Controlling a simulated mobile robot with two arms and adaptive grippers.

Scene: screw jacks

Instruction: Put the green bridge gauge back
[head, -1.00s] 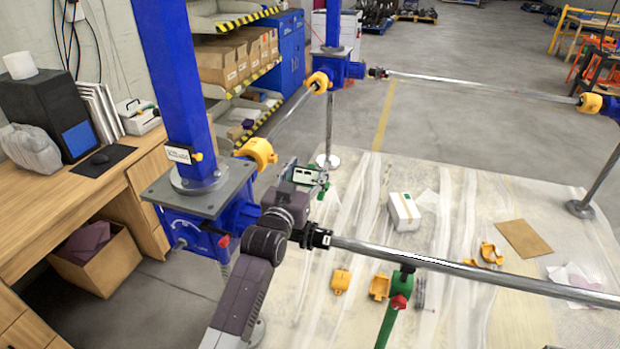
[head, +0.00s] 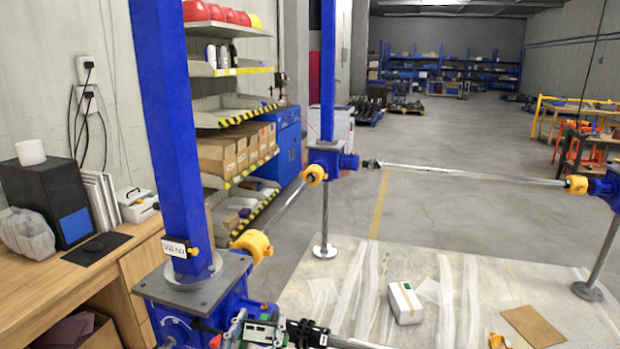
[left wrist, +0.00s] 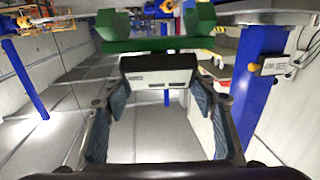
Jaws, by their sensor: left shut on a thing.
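In the left wrist view the green bridge gauge (left wrist: 135,46) is a green bar with two upright green blocks, just beyond my fingertips. My left gripper (left wrist: 160,76) is shut on its dark, labelled middle part and holds it off the ground. In the head view my left gripper (head: 262,332) shows at the bottom edge, beside the front blue jack (head: 183,300). Only small green bits of the gauge show there, and most of it is hidden or cut off. My right gripper is out of view.
Blue jack columns, yellow-orange collars (head: 252,245) and steel rods (head: 470,173) frame the area. A wooden desk (head: 120,262) stands at the left, with shelves (head: 236,122) behind. A white box (head: 404,303) and brown sheet (head: 532,326) lie on the floor sheeting.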

